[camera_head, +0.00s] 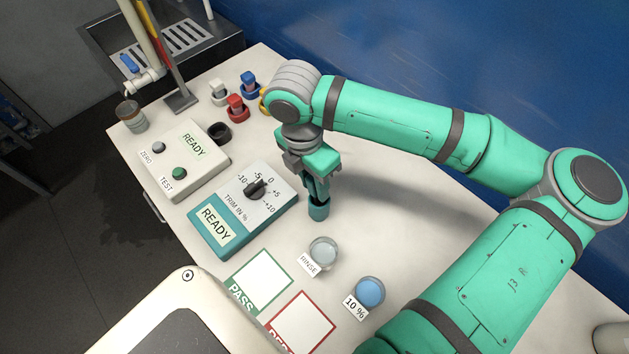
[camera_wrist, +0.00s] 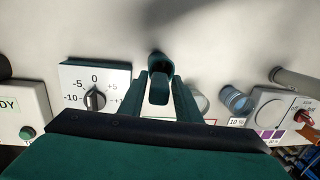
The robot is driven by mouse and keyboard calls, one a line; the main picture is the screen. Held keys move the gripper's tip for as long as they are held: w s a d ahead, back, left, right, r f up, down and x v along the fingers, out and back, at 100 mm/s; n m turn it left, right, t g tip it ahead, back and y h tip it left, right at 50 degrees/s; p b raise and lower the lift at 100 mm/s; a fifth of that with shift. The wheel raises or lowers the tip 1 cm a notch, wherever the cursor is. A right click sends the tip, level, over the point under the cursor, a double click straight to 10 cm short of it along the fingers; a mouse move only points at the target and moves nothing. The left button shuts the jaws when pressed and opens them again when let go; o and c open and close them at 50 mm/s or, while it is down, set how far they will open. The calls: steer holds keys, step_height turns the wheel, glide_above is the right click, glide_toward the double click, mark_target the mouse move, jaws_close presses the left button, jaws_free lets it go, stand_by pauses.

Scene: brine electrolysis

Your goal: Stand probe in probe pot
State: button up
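My gripper (camera_head: 318,188) points down over the bench, its fingers just above a small teal pot (camera_head: 318,210), which looks like the probe pot. In the wrist view the pot's dark round mouth (camera_wrist: 160,60) lies just beyond the fingertips. Between the two fingers is a teal block (camera_wrist: 160,88), which looks like the probe's grip; the fingers lie close on both its sides. The probe's lower end is hidden, so I cannot tell how deep it sits in the pot.
The trim box (camera_head: 245,208) stands left of the pot. The rinse beaker (camera_head: 323,252) and 10 % beaker (camera_head: 370,292) stand in front. The test box (camera_head: 188,157), a black ring holder (camera_head: 218,132) and red plug (camera_head: 237,107) are further left. Bench right of the pot is clear.

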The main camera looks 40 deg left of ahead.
steer(key=shift+o, duration=0.7)
steer(key=r, duration=0.7)
steer(key=a+r, duration=0.1)
steer(key=r, duration=0.2)
steer(key=shift+s+a+r, duration=0.1)
steer(key=shift+s+r, duration=0.2)
steer(key=shift+r, duration=0.05)
steer(key=shift+w, duration=0.1)
